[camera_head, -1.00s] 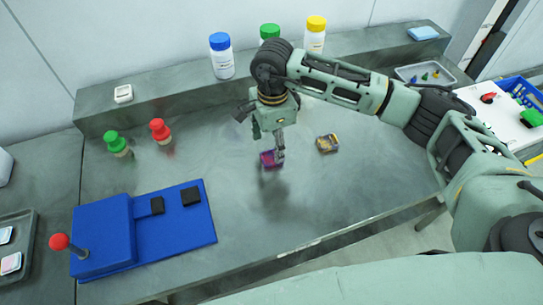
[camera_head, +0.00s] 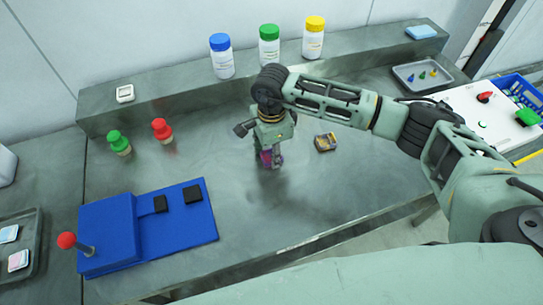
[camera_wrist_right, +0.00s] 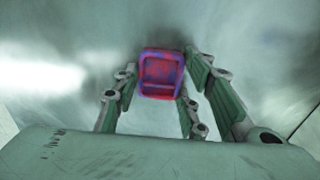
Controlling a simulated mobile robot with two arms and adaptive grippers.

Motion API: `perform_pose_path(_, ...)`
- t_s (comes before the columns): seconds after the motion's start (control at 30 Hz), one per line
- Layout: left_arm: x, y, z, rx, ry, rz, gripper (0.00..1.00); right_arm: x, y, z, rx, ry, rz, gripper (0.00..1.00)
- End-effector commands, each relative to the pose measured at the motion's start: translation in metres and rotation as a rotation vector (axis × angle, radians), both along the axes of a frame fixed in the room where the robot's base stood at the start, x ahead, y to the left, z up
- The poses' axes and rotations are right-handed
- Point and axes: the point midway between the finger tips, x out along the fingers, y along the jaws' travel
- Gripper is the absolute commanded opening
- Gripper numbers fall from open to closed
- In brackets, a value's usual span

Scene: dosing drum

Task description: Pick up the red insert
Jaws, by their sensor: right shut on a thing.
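The red insert (camera_head: 265,159) shows as a small red and purple piece at my right gripper's fingertips, mostly hidden by the fingers in the head view. In the right wrist view the insert (camera_wrist_right: 161,73) is a red block with a purple-blue rim, between the two fingers. My right gripper (camera_head: 270,160) points down over the middle of the table and is shut on the insert. I cannot tell whether the insert touches the table. My left gripper is not in view.
A yellow and dark block (camera_head: 325,142) lies just right of the gripper. A blue fixture (camera_head: 108,232) with a red-knobbed lever stands at the left. Red-topped (camera_head: 161,130) and green-topped (camera_head: 119,143) pieces stand behind it. Bottles line the back ledge (camera_head: 180,92). The front middle is clear.

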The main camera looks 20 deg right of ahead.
Motion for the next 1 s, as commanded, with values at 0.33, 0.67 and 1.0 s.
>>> perform_pose_path(0.33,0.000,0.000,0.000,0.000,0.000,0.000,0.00,0.000,0.000,0.000,0.000,-0.001,0.000,0.14)
perform_pose_path(0.67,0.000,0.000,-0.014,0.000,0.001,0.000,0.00,0.002,0.000,0.024,0.000,-0.007,0.001,0.14)
perform_pose_path(1.0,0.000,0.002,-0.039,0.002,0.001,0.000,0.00,-0.041,-0.043,0.072,-0.003,-0.005,-0.002,0.14)
